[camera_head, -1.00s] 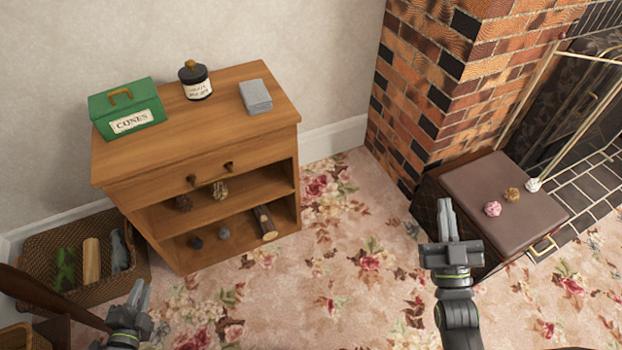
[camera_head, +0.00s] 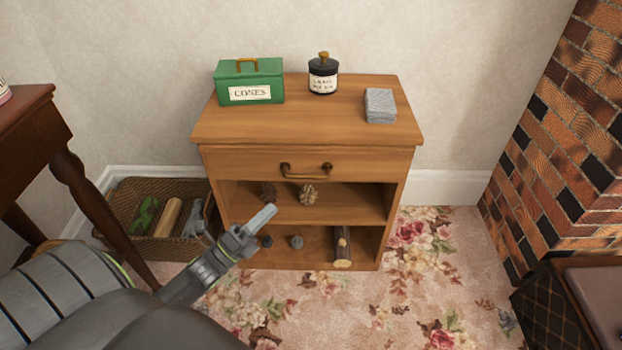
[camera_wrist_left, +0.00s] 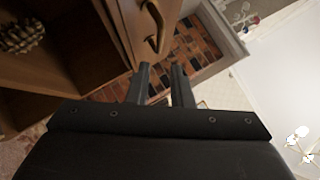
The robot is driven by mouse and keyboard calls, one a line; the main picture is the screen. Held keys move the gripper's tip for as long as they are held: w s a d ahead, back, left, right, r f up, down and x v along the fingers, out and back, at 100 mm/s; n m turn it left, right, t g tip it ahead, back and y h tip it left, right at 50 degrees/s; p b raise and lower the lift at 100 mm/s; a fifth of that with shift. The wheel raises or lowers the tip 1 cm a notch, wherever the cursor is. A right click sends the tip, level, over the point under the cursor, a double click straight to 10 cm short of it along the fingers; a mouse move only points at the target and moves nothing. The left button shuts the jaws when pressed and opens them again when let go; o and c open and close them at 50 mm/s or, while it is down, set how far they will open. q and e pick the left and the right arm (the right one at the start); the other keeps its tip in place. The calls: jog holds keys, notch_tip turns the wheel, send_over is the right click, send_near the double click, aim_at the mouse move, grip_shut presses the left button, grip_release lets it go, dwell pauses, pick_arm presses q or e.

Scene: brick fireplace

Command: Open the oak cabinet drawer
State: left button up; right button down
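The oak cabinet (camera_head: 210,125) stands against the wall in the head view. Its drawer (camera_head: 240,163) looks shut, flush under the top. The dark drawer handle (camera_head: 306,172) is a horizontal bar at the drawer's middle. In the left wrist view the handle (camera_wrist_left: 153,27) is just beyond the fingertips, with the drawer front (camera_wrist_left: 130,22) beside it. My left gripper (camera_head: 264,215) appears below and left of the handle in the head view, apart from it. Its two fingers (camera_wrist_left: 162,72) are spread with nothing between them. My right gripper is out of view.
A green box (camera_head: 270,75), a dark-lidded jar (camera_head: 323,82) and grey slabs (camera_head: 380,105) stand on the cabinet top. Pine cones (camera_head: 308,195) and a log (camera_head: 342,250) lie on open shelves below. A wicker basket (camera_head: 165,248) and dark table (camera_head: 30,115) are left.

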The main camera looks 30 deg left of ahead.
aim_at(305, 178)
pick_arm(q)
jog(key=b+x, duration=0.1)
jog(key=x, duration=1.1)
jog(key=shift+w+r, duration=0.1)
jog(key=shift+w, duration=0.15)
grip_shut()
